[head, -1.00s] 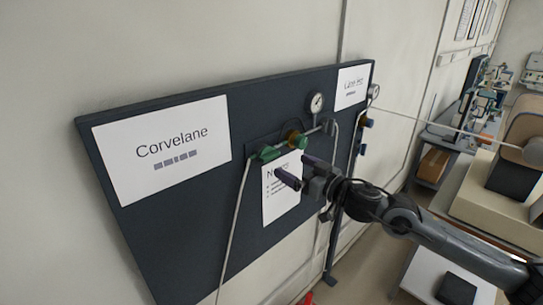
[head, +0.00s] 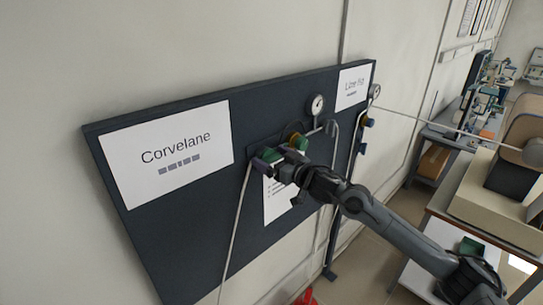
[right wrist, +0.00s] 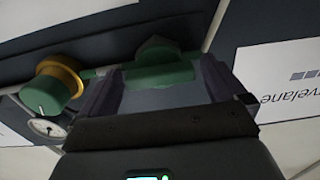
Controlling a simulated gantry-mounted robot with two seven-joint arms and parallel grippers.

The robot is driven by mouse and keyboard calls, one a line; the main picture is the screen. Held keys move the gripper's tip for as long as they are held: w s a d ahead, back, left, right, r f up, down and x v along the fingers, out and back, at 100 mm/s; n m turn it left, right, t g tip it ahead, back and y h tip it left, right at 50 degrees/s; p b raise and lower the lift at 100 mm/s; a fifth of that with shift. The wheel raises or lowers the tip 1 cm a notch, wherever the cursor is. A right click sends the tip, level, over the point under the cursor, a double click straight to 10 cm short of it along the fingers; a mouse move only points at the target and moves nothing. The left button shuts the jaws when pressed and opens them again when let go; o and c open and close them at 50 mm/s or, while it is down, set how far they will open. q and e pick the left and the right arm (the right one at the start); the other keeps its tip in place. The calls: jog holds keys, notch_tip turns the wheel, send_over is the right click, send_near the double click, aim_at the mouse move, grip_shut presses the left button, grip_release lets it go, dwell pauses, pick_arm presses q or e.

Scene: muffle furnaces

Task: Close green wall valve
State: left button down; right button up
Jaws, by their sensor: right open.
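The green wall valve handle (head: 270,154) is on the dark wall panel (head: 190,215), at the end of a small pipe run. In the right wrist view the green handle (right wrist: 160,72) lies between my finger tips. My right gripper (head: 277,161) is open at the handle, one finger on each side; it also shows in the right wrist view (right wrist: 158,88). I cannot tell whether either finger touches it. A green knob with a yellow collar (head: 299,142) sits just right of the handle, also in the right wrist view (right wrist: 50,88). My left gripper is out of view.
A pressure gauge (head: 317,103) stands above the pipes. The panel carries a "Corvelane" sign (head: 170,160) and a sheet (head: 279,200) partly behind my gripper. A thin hose (head: 236,215) hangs from the valve. A bench with equipment (head: 490,215) stands at right.

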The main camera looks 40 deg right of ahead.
jog(key=shift+w, duration=0.2)
jog(key=shift+c, duration=0.3)
jog(key=c, duration=0.9)
